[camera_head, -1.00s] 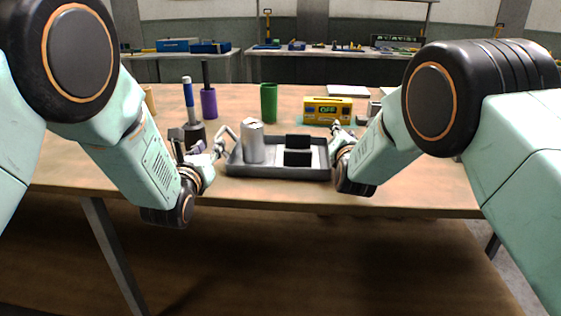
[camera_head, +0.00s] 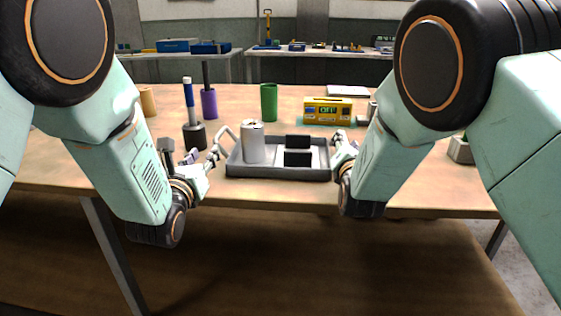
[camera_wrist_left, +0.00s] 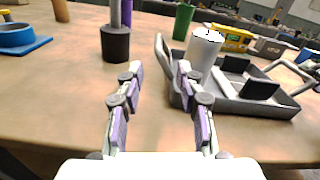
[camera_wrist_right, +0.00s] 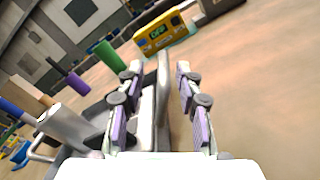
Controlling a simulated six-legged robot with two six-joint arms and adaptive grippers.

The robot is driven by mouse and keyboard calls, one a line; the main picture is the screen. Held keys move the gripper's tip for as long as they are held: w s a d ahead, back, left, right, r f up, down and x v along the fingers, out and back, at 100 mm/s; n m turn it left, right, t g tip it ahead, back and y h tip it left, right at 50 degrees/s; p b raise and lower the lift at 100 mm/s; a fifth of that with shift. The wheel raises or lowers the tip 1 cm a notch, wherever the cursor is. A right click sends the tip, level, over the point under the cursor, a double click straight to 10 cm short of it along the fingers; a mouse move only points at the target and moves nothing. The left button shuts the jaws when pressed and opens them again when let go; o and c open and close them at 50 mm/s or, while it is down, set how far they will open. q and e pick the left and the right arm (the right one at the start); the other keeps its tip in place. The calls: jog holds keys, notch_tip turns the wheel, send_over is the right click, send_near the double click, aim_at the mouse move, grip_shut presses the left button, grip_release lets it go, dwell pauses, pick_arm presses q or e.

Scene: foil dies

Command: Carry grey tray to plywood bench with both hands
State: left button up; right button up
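The grey tray (camera_head: 275,173) lies flat on the near wood-topped bench (camera_head: 120,180). It holds a pale grey can (camera_head: 252,143) and two black block-like pieces (camera_head: 298,158). My left gripper (camera_wrist_left: 158,80) is open at the tray's left end. In the left wrist view the left handle (camera_wrist_left: 162,50) stands just beyond its fingertips, towards the right finger. My right gripper (camera_wrist_right: 155,78) is open at the right end. In the right wrist view the right handle (camera_wrist_right: 163,85) lies between its fingers, and contact is not clear.
Behind the tray stand a green cylinder (camera_head: 269,103), a purple holder (camera_head: 208,104) and a yellow device reading OFF (camera_head: 328,112). A dark holder (camera_head: 194,136) with a blue-handled tool is left of the tray. Other benches (camera_head: 315,52) stand further back. The bench's front strip is clear.

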jog(key=shift+s+a, duration=0.15)
jog(key=shift+s, duration=1.25)
jog(key=shift+s+a, duration=0.15)
jog(key=shift+s, duration=1.25)
